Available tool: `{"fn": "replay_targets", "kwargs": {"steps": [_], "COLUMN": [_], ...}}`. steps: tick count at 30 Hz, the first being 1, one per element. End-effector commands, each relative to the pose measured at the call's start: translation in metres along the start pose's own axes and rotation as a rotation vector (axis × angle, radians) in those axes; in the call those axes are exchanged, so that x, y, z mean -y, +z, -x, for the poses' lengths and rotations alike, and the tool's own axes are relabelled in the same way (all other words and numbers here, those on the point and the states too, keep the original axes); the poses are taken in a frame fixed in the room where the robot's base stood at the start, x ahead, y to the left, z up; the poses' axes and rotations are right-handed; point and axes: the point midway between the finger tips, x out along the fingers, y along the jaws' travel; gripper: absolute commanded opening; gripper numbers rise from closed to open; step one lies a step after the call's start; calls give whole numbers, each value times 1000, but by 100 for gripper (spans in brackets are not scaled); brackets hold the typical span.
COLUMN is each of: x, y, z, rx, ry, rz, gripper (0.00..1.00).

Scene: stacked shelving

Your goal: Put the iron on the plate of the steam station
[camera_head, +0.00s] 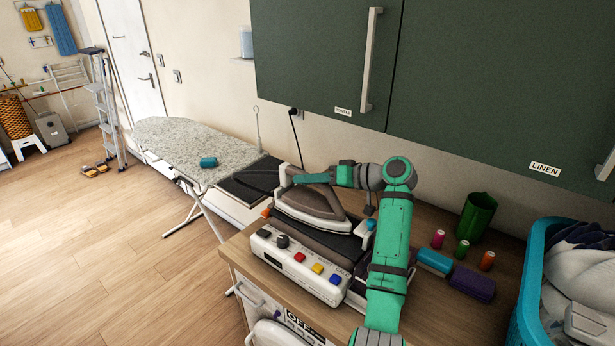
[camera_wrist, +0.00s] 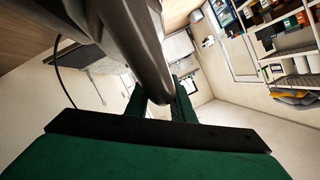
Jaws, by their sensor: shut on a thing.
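The iron (camera_head: 308,203), grey-brown and white, is over the steam station (camera_head: 297,264), a white unit with coloured buttons and a dark knob on the counter. The station's dark plate (camera_head: 338,243) shows just in front of the iron. The iron looks roughly level, and I cannot tell whether its sole touches the plate. My gripper (camera_head: 310,179) reaches in from the right and is shut on the iron's handle. In the wrist view, the handle (camera_wrist: 140,45) runs between the fingers of my gripper (camera_wrist: 160,107).
An ironing board (camera_head: 190,142) with a teal item stands left of the counter. Spools, a green cup (camera_head: 477,216), teal and purple items (camera_head: 470,283) and a blue laundry basket (camera_head: 527,280) are to the right. Green cabinets (camera_head: 475,85) hang above. A cord rises to a wall socket.

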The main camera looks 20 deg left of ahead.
Motion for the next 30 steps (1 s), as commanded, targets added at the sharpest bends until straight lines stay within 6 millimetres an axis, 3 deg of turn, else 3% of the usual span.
{"fn": "replay_targets", "kwargs": {"steps": [7, 8, 9, 10, 20, 30], "x": [0, -2, -1, -1, 0, 0], "y": [0, 2, 2, 2, 0, 0], "z": [0, -1, -1, -1, 0, 48], "rx": [-3, 1, 1, 1, 1, -1], "ry": [-2, 0, 0, 0, 0, 2], "rz": [3, 0, 0, 0, 1, 0], "gripper": [0, 29, 38, 40, 40, 40]}}
